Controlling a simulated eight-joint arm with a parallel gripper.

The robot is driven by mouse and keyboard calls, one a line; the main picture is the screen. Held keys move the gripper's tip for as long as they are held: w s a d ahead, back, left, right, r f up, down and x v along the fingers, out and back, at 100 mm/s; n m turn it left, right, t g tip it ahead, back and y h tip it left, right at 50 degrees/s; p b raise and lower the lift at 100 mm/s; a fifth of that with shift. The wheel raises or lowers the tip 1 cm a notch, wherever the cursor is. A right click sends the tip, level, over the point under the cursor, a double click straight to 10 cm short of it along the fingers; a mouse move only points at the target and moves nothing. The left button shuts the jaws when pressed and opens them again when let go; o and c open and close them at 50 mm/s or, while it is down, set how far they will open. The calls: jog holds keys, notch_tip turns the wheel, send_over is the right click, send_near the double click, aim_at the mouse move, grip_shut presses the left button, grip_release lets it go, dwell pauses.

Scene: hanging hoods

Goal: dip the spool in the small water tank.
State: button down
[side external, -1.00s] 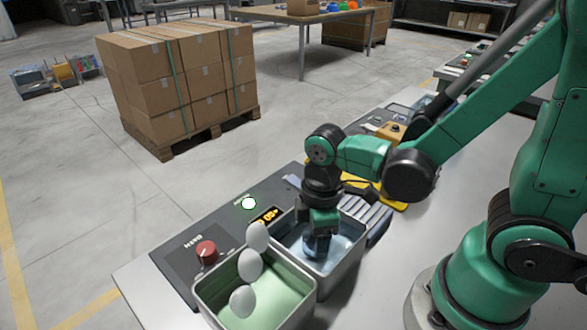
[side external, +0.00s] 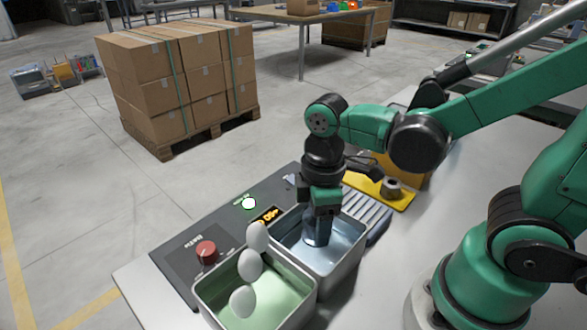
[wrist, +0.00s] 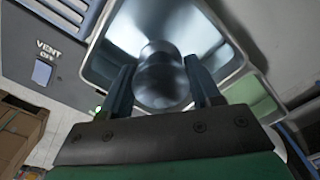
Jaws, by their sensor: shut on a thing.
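My gripper (side external: 318,240) points straight down inside the small water tank (side external: 352,252), a metal tub of bluish water. In the wrist view its two fingers (wrist: 163,88) are closed on the spool (wrist: 161,72), a shiny grey cylinder between them. The tank walls (wrist: 100,60) surround the spool in that view. In the side view the fingers largely hide the spool, and I cannot tell how deep its lower end sits in the water.
A tub of green liquid (side external: 305,307) adjoins the water tank, with several white oval shapes (side external: 250,265) above it. A control panel (side external: 228,238) with a red knob (side external: 206,251) lies behind. A grey ring-shaped part (side external: 392,188) sits on a yellow tray (side external: 366,185).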

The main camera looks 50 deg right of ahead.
jog(key=shift+r, duration=2.35)
